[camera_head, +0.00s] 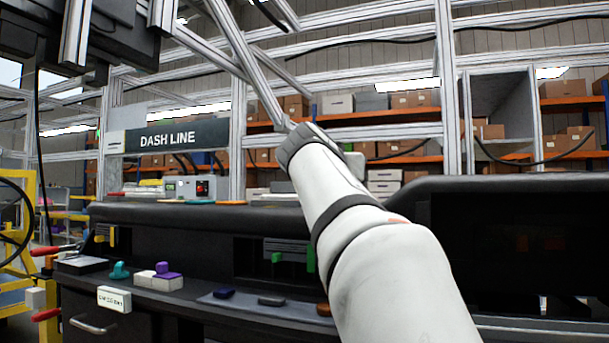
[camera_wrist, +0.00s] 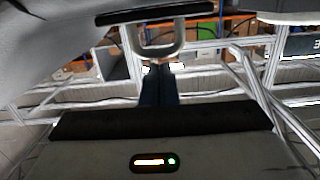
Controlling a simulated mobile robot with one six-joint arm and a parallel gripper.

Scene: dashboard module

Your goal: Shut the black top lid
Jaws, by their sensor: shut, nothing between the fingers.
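My gripper (camera_wrist: 157,68) is shut and empty in the wrist view, with its two dark fingers together and pointing up the picture. In the head view, the long black dashboard module (camera_head: 210,213) runs across the middle. My arm covers its centre. My gripper is hidden there, and I cannot pick out the lid or how far open it is.
Blue, black and brown small parts lie on a grey mat (camera_head: 237,303) in front of the dashboard. A white block with a purple part (camera_head: 160,278) stands left of it. Metal frame posts (camera_head: 447,95) rise behind. A black sign (camera_head: 170,138) reads DASH LINE.

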